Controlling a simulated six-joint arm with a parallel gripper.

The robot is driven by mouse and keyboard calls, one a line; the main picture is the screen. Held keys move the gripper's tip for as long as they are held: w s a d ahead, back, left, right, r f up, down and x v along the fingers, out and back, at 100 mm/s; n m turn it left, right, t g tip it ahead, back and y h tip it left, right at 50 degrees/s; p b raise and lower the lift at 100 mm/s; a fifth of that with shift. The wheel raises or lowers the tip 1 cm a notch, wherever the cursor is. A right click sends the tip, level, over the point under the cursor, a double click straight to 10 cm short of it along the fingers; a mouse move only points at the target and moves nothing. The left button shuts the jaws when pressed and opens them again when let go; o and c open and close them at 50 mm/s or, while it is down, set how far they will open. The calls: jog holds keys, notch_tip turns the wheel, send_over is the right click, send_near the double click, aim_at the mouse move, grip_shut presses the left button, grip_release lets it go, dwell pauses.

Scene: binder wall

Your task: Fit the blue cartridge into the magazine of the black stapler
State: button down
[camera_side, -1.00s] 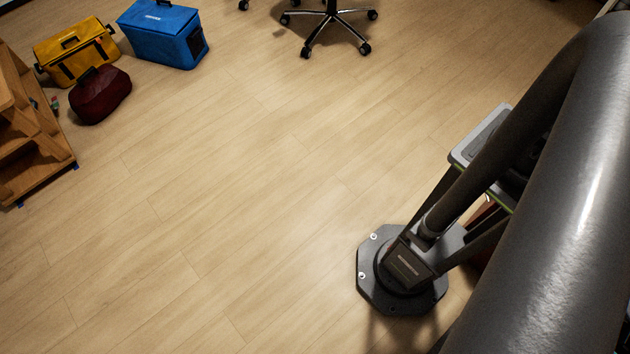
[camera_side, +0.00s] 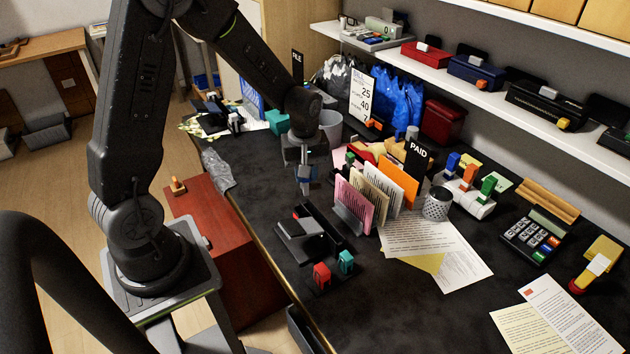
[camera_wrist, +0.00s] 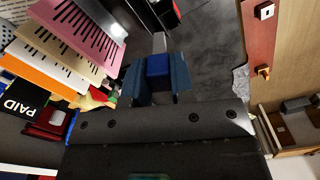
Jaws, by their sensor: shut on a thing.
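My gripper (camera_side: 305,180) hangs over the dark desk, fingers pointing down, left of the upright coloured sheets. In the wrist view my gripper (camera_wrist: 160,82) is shut on the blue cartridge (camera_wrist: 158,66), which sits between two dark blue fingers. A grey piece (camera_wrist: 159,42) sticks out beyond it. What looks like the black stapler (camera_side: 326,228), a long dark body beside a grey plate, lies on the desk below and nearer the camera, apart from the gripper. The wrist view shows only part of it at the top. I cannot make out its magazine opening.
A red block (camera_side: 321,274) and a teal block (camera_side: 346,262) stand at the stapler's near end. Pink and orange upright sheets (camera_side: 376,190) stand close right of my gripper. A wall shelf (camera_side: 500,85) runs behind. Bare desk lies between stapler and loose papers.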

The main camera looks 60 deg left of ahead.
jog(key=n, duration=0.1)
jog(key=a+n, duration=0.1)
jog(key=s+n, duration=0.1)
jog(key=n, duration=0.1)
jog(key=shift+a+r, duration=0.3)
jog(key=shift+r, duration=0.1)
jog(key=shift+f, duration=0.1)
jog(key=shift+f, duration=2.85)
jog(key=shift+w+f, duration=0.1)
jog(key=shift+f, duration=2.6)
jog(key=c, duration=0.9)
grip_release()
jog(key=shift+r, duration=0.1)
notch_tip(320, 180, up, 14)
jog(key=shift+f, duration=0.2)
